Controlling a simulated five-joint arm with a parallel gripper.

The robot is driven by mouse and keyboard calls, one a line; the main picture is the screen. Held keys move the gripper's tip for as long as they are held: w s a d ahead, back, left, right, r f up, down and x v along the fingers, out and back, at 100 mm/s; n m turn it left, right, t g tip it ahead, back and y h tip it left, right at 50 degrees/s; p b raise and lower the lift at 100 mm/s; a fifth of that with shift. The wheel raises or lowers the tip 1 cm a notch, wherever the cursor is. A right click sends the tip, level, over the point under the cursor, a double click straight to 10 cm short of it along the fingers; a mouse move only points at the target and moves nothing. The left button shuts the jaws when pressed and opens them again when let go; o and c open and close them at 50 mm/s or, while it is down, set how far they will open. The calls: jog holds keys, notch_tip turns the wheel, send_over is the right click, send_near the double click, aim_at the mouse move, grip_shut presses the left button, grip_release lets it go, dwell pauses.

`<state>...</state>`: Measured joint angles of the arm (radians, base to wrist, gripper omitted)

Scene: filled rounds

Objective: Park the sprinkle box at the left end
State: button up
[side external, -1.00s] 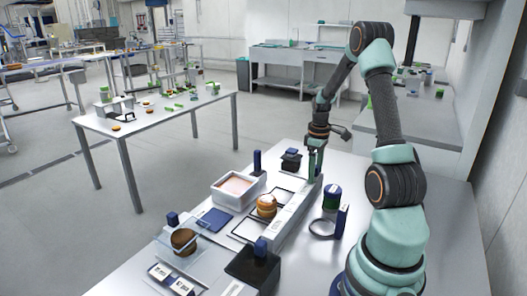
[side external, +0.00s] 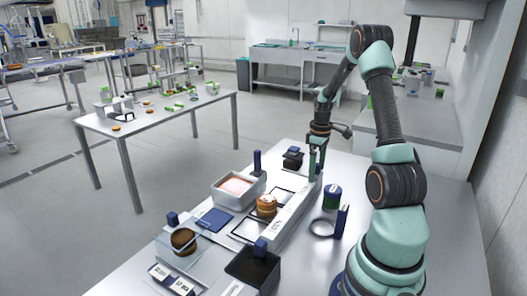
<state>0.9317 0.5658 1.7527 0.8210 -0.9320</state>
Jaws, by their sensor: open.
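A white open box (side external: 238,188) with a pale pink fill stands on the near table, left of the middle; it looks like the sprinkle box, but the fill is too small to tell. A blue upright handle or post (side external: 257,163) stands at its back edge. My gripper (side external: 317,168) is open, low at the far end of the long grey rail, right of the white box and apart from it. Nothing shows between its fingers, though they are small and partly hidden.
A filled round (side external: 266,205) sits beside the rail. Another round (side external: 184,241) lies near a clear plate. A dark open box (side external: 252,268) is in front, a blue mat (side external: 214,219) left of centre.

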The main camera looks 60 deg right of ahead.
dwell(0.3)
jog(key=shift+r, duration=3.5)
jog(key=w+a+r+t, duration=0.1)
jog(key=w+a+r, duration=0.45)
jog(key=a, duration=0.35)
jog(key=s+a+r+t, duration=0.1)
jog(key=a+r+t, duration=0.1)
jog(key=a, duration=1.1)
jog(key=s+a+r+t, duration=0.2)
jog(key=a+r, duration=0.1)
jog(key=a, duration=1)
jog(key=shift+r+t, duration=0.3)
jog(key=shift+r, duration=0.05)
